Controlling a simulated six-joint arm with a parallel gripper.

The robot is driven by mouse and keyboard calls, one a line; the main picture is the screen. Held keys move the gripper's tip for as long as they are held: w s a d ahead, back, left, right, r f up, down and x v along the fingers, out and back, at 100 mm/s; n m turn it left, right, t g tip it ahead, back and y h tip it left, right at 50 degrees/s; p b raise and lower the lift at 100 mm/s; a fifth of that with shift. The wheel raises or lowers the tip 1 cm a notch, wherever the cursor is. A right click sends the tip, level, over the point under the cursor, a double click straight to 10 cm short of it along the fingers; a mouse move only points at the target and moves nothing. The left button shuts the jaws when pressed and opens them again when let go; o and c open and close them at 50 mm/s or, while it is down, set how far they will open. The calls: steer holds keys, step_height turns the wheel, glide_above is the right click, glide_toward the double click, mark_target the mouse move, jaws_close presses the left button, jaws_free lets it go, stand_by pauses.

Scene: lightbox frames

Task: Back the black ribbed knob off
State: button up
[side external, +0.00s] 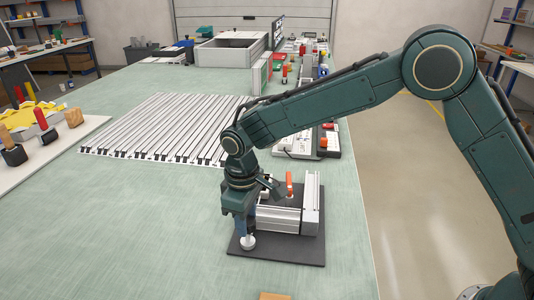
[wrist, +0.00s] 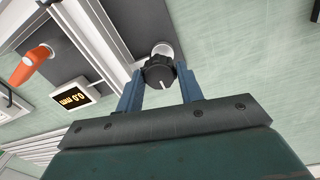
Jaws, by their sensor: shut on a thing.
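The black ribbed knob (wrist: 159,72) has a white pointer line and sits at the end of a pale round fitting (wrist: 162,50) in the wrist view. My gripper (wrist: 158,84) has its two blue fingers on either side of the knob, shut on it. In the side external view my gripper (side external: 246,232) points down at the front left of a dark base plate (side external: 300,248). The knob is hard to make out there; a pale round part shows just below the fingers.
An aluminium profile fixture (side external: 282,218) stands on the plate, with an orange-red handle (side external: 289,183). A small display (wrist: 72,98) reads 0.0 mm. Slotted rails (side external: 165,128) lie behind to the left. The green table is clear left of the plate.

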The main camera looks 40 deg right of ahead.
stand_by(0.3)
steer(key=o, duration=1)
steer(key=shift+r, duration=0.2)
step_height(320, 180, up, 14)
steer(key=shift+s+a+f, duration=0.25)
steer(key=shift+a, duration=0.05)
